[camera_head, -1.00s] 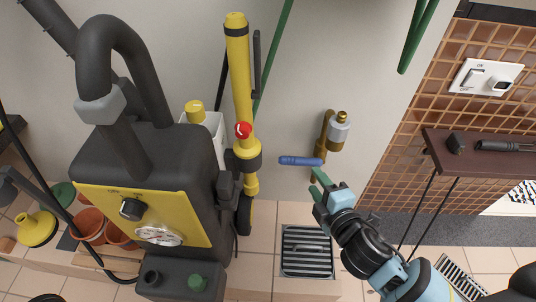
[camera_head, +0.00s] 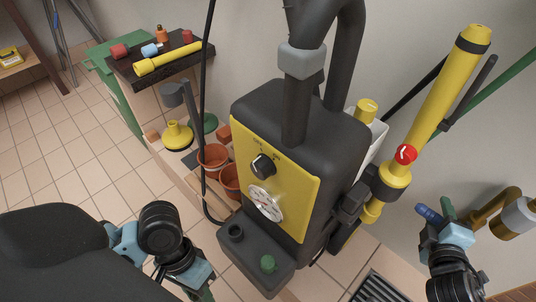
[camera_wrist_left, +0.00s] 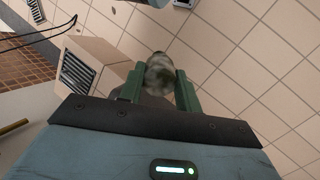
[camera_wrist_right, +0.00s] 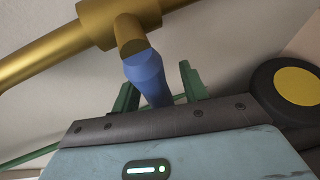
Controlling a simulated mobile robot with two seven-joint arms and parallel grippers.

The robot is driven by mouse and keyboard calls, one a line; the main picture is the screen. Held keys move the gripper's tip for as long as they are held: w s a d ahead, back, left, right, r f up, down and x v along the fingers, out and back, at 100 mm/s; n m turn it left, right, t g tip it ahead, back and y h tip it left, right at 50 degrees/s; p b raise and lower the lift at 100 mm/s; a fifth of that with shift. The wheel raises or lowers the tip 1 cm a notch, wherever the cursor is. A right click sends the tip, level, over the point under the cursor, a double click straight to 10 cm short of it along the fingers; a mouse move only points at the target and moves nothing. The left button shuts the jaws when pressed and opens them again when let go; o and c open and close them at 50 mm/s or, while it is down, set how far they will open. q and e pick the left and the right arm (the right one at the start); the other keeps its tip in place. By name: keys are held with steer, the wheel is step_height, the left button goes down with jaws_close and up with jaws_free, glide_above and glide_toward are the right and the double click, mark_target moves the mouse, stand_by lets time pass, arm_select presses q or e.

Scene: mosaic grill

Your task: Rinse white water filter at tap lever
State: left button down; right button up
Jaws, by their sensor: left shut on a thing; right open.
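The blue tap lever (camera_head: 430,215) juts from the brass tap (camera_head: 492,204) on the wall at the right of the head view. My right gripper (camera_head: 440,212) is there with its jaws open. In the right wrist view the lever (camera_wrist_right: 147,76) lies between the two green fingers (camera_wrist_right: 158,90), which stand apart from it on both sides. My left gripper (camera_wrist_left: 158,88) is shut on a rounded, mottled grey-white piece, the water filter (camera_wrist_left: 159,74). In the head view my left gripper (camera_head: 203,292) is at the bottom edge, and the filter cannot be made out there.
A dark machine with a yellow front panel (camera_head: 300,200) stands between my arms. A floor drain grate (camera_head: 375,290) lies below the tap. A yellow pump tube (camera_head: 440,95) rises beside the tap. Clay pots (camera_head: 212,157) and a dark shelf (camera_head: 150,75) stand at the left.

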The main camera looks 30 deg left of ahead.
jaws_close()
stand_by(0.3)
arm_select(q)
steer(key=shift+r, duration=0.1)
arm_select(e)
steer(key=shift+r, duration=0.1)
arm_select(q)
steer(key=shift+r+p, duration=0.35)
steer(key=shift+w+r, duration=0.1)
steer(key=shift+r, duration=0.05)
arm_select(e)
steer(key=r+m+t+y, duration=0.1)
steer(key=m, duration=0.1)
steer(key=shift+r+m, duration=0.3)
steer(key=shift+r, duration=0.1)
jaws_free()
